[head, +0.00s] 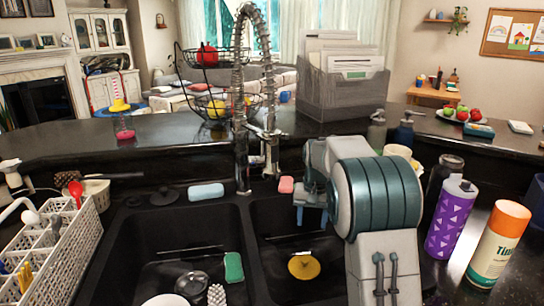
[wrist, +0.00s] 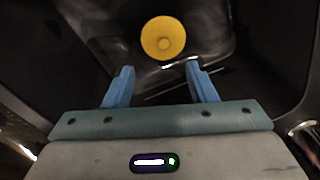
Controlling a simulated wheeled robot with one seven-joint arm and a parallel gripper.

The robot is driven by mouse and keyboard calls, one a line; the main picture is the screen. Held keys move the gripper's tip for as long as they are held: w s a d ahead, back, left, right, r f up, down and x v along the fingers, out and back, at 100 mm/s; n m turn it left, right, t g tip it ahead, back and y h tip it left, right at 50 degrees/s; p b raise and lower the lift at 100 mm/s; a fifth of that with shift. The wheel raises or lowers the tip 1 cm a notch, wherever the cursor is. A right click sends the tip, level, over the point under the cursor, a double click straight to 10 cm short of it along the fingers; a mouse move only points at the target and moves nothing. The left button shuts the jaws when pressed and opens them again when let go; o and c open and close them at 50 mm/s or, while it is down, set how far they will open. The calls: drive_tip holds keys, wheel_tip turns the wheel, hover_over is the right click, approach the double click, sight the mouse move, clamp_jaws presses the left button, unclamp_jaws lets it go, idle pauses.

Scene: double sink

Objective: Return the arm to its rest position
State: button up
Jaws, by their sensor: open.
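My gripper (wrist: 161,82) points down over the right basin of the double sink, with its two blue fingers spread apart and nothing between them. In the head view part of my gripper (head: 311,216) shows beside the large grey and teal arm links, which hide much of it. A round yellow item (head: 304,266) lies on the floor of the right basin (head: 275,222). In the wrist view this yellow item (wrist: 163,38) is beyond the fingertips, apart from them.
The tall coiled faucet (head: 242,100) stands left of my arm. A purple bottle (head: 450,218), an orange-capped canister (head: 498,245) and a dark glass (head: 443,178) stand close on the right. A white dish rack (head: 62,250) is at left. The left basin holds a green sponge (head: 234,268) and dishes.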

drive_tip(key=s+r+n+t+p, duration=0.1)
drive_tip(key=s+r+p, duration=0.1)
drive_tip(key=s+r, duration=0.5)
drive_tip(key=s+r+p, duration=0.1)
drive_tip(key=s+r, duration=0.1)
drive_tip(key=s, duration=0.8)
drive_tip(key=s+n+t+p, duration=0.1)
drive_tip(key=s+p, duration=0.1)
drive_tip(key=s, duration=1.3)
drive_tip(key=shift+s+a+f, duration=0.2)
drive_tip(key=shift+s+f, duration=0.1)
drive_tip(key=shift+f, duration=0.1)
